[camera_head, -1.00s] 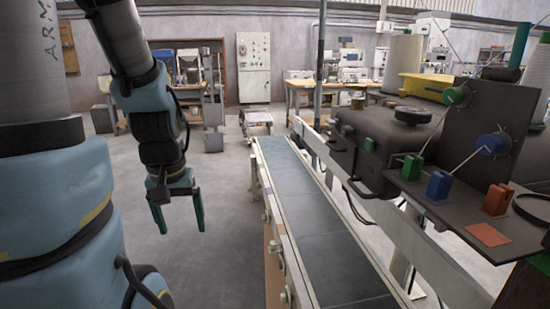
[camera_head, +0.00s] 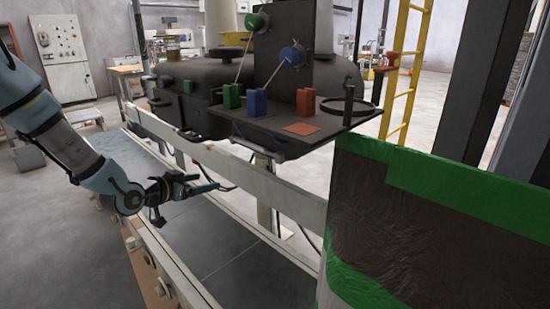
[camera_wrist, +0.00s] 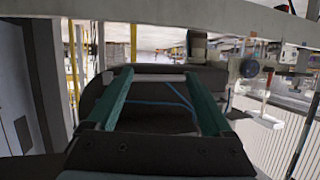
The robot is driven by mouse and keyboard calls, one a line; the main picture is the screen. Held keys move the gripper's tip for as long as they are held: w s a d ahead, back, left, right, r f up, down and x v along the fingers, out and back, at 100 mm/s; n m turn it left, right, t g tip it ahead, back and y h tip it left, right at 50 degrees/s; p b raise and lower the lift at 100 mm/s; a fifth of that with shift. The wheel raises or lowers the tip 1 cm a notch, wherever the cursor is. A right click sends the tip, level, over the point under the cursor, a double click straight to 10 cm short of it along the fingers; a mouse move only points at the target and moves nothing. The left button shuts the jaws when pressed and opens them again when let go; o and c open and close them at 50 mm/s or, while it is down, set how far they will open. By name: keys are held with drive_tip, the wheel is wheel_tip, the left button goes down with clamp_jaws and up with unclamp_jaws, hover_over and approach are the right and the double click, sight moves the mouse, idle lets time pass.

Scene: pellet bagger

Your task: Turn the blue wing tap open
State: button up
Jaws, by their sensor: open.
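A blue round knob (camera_head: 291,56) with a thin pale lever sits on the dark upright panel (camera_head: 270,75). Its lever slopes down-left to a blue two-winged block (camera_head: 257,102) on the dark shelf. I cannot tell which of the two is called the wing tap. My gripper (camera_head: 207,183) is open and empty, low over the conveyor, left of and below the shelf, apart from both. In the wrist view my gripper (camera_wrist: 158,75) shows two spread teal fingers with nothing held; a dark bluish disc there is too unclear to name.
A green knob (camera_head: 257,22) with a lever, a green block (camera_head: 231,96) and an orange block (camera_head: 305,101) stand near. A pale rail (camera_head: 250,182) runs between my gripper and the shelf. A green-and-brown wrapped stack (camera_head: 430,230) fills the lower right.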

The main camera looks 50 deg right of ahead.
sight(282, 141)
drive_tip(key=s+d+r+m+g+h+b, duration=0.2)
drive_tip(key=s+d+r+g+h+b, duration=0.15)
drive_tip(key=s+d+h, duration=0.65)
drive_tip(key=shift+y, duration=0.6)
drive_tip(key=p+x, duration=0.1)
drive_tip(key=x, duration=0.2)
drive_tip(key=p+x, duration=0.1)
drive_tip(key=x, duration=0.3)
drive_tip(key=p+x, duration=0.1)
drive_tip(key=x, duration=0.2)
drive_tip(key=shift+s+r, duration=0.3)
clamp_jaws()
